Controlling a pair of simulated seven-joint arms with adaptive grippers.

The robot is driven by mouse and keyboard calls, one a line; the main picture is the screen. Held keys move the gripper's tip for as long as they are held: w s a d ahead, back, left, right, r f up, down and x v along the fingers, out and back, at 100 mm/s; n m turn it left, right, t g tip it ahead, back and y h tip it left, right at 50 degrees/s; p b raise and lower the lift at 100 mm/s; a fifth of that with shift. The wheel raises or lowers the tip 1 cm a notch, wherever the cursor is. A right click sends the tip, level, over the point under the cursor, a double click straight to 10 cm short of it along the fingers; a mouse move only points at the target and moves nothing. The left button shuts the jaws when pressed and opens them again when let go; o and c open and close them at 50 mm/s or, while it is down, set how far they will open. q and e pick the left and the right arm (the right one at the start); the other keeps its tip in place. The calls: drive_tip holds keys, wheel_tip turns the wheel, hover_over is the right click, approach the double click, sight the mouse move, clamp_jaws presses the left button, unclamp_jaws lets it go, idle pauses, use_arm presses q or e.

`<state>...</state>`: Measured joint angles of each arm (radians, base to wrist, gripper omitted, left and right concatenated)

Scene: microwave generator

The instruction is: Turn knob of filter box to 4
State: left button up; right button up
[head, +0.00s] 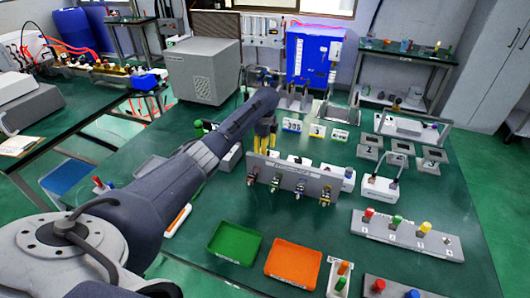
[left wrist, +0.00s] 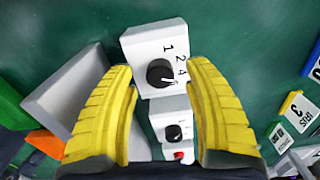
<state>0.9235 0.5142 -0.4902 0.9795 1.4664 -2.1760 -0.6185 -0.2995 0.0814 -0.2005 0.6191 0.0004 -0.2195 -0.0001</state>
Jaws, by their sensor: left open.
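In the left wrist view a white box (left wrist: 138,45) has a round black knob (left wrist: 160,73) with the numbers 1, 2 and 4 printed beside it. The knob's white pointer line aims to the lower right, close to the 4. My left gripper (left wrist: 165,105) is open, its yellow fingers on either side of the view with the knob between and beyond them. I cannot tell whether either finger touches the box. In the head view my left gripper (head: 265,132) points down behind the grey panel, and the knob is not visible there. My right gripper is not in view.
A grey panel with several valves (head: 295,180) stands in front of the gripper. Green (head: 234,243) and orange (head: 293,263) trays lie nearer.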

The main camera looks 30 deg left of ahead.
use_arm(q)
wheel_tip(320, 180, up, 10)
drive_tip(key=shift+r, duration=0.2)
idle(0.6)
